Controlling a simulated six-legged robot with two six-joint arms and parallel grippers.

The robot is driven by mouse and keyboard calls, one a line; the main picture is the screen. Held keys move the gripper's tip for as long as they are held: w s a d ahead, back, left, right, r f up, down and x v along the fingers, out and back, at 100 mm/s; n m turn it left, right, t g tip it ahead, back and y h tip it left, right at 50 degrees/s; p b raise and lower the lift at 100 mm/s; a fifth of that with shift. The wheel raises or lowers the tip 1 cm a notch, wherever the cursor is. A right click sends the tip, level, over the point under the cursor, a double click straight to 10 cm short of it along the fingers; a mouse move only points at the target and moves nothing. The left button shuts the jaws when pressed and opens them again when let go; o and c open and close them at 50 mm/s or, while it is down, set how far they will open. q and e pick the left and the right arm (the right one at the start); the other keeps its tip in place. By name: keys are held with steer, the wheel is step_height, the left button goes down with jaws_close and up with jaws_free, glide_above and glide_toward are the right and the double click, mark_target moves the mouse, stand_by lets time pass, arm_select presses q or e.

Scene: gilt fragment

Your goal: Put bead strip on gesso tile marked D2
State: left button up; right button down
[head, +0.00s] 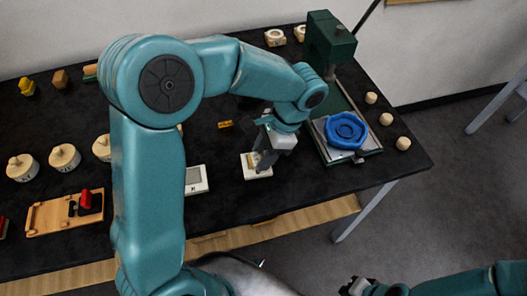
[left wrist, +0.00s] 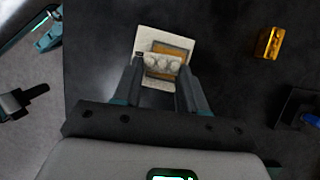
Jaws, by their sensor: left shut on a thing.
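My left gripper (head: 259,165) points down over a white tile (head: 248,173) near the table's front edge. In the left wrist view its fingers (left wrist: 160,72) are shut on a pale strip with rounded beads, the bead strip (left wrist: 162,64). The strip lies over the lower part of the white tile (left wrist: 147,34), which bears a gold-brown rectangle. Whether strip and tile touch I cannot tell. The tile's mark is too small to read. My right gripper (head: 359,287) is low at the bottom edge, away from the table; its jaw opening is unclear.
A green press (head: 330,42) with a blue ribbed piece (head: 346,130) stands to the right. A white tile with a grey panel (head: 195,180) lies left of the gripper. A small orange block (head: 225,124) lies behind. A wooden board (head: 55,213) and round cream pots are at left.

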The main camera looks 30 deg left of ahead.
arm_select(q)
steer(key=shift+f, duration=0.15)
steer(key=o, duration=1)
steer(key=shift+r, duration=0.3)
steer(key=p+v, duration=0.1)
steer(key=v, duration=1)
steer(key=shift+w+d+r, duration=0.15)
steer(key=shift+d+r, duration=0.05)
steer(key=shift+r, duration=0.15)
